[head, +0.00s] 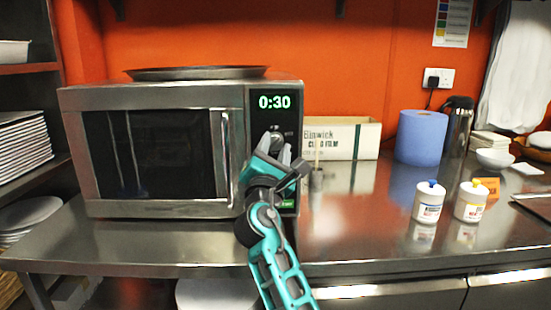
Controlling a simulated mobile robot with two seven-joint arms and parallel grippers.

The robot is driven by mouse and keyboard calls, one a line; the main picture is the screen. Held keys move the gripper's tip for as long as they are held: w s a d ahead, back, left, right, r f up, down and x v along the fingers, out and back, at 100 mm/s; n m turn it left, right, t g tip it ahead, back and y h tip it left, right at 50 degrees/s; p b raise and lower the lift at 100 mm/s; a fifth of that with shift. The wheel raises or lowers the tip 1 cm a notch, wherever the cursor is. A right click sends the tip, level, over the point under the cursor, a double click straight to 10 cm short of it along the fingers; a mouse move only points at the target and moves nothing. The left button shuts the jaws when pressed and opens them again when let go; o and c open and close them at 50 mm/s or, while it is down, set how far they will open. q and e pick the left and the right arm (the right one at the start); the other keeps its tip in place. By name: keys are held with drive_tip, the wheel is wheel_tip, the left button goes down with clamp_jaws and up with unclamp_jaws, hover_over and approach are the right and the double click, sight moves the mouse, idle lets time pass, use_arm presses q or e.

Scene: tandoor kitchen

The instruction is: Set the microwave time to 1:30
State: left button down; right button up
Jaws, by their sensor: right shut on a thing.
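The microwave (160,97) is a steel oven on the counter, its door shut. Its green display (274,102) reads 0:30. My right gripper (279,143) is at the control panel below the display, with its fingers shut on the round dial (277,135). The gripper hides most of the dial and the middle of the panel. A green button (287,203) shows low on the panel, under the gripper. My left gripper is not in view.
A round metal tray (196,73) lies on the microwave. A cling film box (345,138), blue paper roll (422,137), flask (457,125) and two white tubs (428,203) stand to the right. The steel counter (345,225) is clear in front.

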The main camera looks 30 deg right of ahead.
drive_tip(key=m, duration=0.2)
drive_tip(key=m+g+h, duration=0.1)
drive_tip(key=m, duration=0.1)
drive_tip(key=shift+w+a+g+b, duration=0.1)
drive_tip(key=shift+a+g+b, duration=0.05)
drive_tip(key=shift+g+b, duration=0.2)
drive_tip(key=shift+r+m+g, duration=0.1)
drive_tip(key=shift+m+g, duration=0.25)
drive_tip(key=shift+m, duration=0.75)
drive_tip(key=m+g, duration=0.1)
drive_tip(key=m, duration=0.1)
drive_tip(key=shift+r+m, duration=0.1)
drive_tip(key=shift+m, duration=0.3)
drive_tip(key=shift+a+m+g, duration=0.1)
drive_tip(key=shift+m+g, duration=0.4)
drive_tip(key=shift+m, duration=0.1)
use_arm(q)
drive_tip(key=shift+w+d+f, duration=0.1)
use_arm(e)
drive_tip(key=shift+m, duration=0.4)
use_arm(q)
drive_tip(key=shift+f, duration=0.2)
use_arm(e)
drive_tip(key=shift+r, duration=0.1)
